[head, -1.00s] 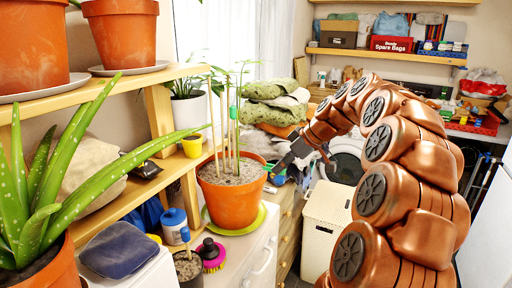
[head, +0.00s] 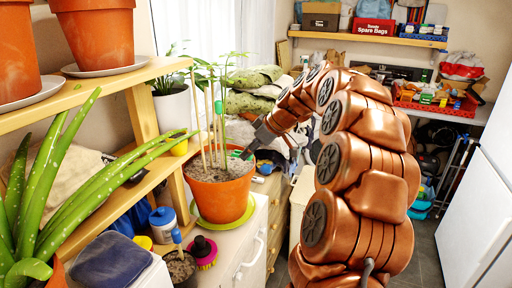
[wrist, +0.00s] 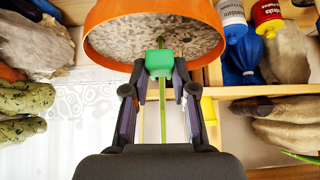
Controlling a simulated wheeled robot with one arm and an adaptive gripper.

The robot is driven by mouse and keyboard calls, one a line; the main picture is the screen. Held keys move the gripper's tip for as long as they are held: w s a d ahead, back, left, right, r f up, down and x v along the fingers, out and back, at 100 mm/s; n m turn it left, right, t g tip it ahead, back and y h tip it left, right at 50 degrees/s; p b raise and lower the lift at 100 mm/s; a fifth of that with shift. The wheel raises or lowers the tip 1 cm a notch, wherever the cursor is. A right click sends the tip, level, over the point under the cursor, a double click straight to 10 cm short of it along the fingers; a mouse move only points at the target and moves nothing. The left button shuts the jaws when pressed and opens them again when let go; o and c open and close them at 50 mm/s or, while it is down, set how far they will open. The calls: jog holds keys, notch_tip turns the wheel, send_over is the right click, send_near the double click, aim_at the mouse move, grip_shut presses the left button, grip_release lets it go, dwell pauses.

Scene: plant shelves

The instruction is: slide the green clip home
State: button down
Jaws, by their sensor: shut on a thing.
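My gripper (wrist: 160,80) is shut on a green clip (wrist: 159,63), held between its fingertips. In the head view the clip (head: 246,154) shows at the tip of my gripper, by the right rim of an orange pot (head: 221,200). Thin stakes (head: 207,130) and green stems stand upright in the pot's grey soil. Another green piece (head: 218,107) sits high on one of them, apart from my gripper. In the wrist view a green stem (wrist: 163,115) runs behind the held clip; I cannot tell whether they touch.
The pot stands on a green saucer (head: 225,223) on a white cabinet (head: 252,235). Wooden shelves (head: 150,185) with an aloe (head: 50,200) are on the left. A blue-capped bottle (head: 163,225) and a pink brush (head: 203,252) stand near the pot.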

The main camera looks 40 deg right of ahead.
jog(key=shift+w+a+r, duration=0.15)
jog(key=shift+w+a, duration=0.1)
jog(key=shift+w, duration=0.1)
jog(key=shift+w+a+f+b, duration=0.1)
jog(key=shift+w+f+b, duration=0.15)
jog(key=shift+b, duration=0.35)
jog(key=shift+w+a+r+b, duration=0.15)
jog(key=shift+w+a+b, duration=0.25)
jog(key=shift+w+b, duration=0.45)
dwell(1.7)
jog(key=shift+s+b, duration=0.2)
jog(key=shift+b, duration=0.5)
dwell(0.6)
jog(key=shift+w+a+b, duration=0.3)
jog(key=shift+w+b, duration=0.05)
jog(key=shift+w, duration=0.1)
dwell(0.8)
jog(key=shift+b, duration=0.5)
dwell(0.9)
jog(key=shift+w+a, duration=0.1)
jog(key=shift+w, duration=0.05)
dwell(0.4)
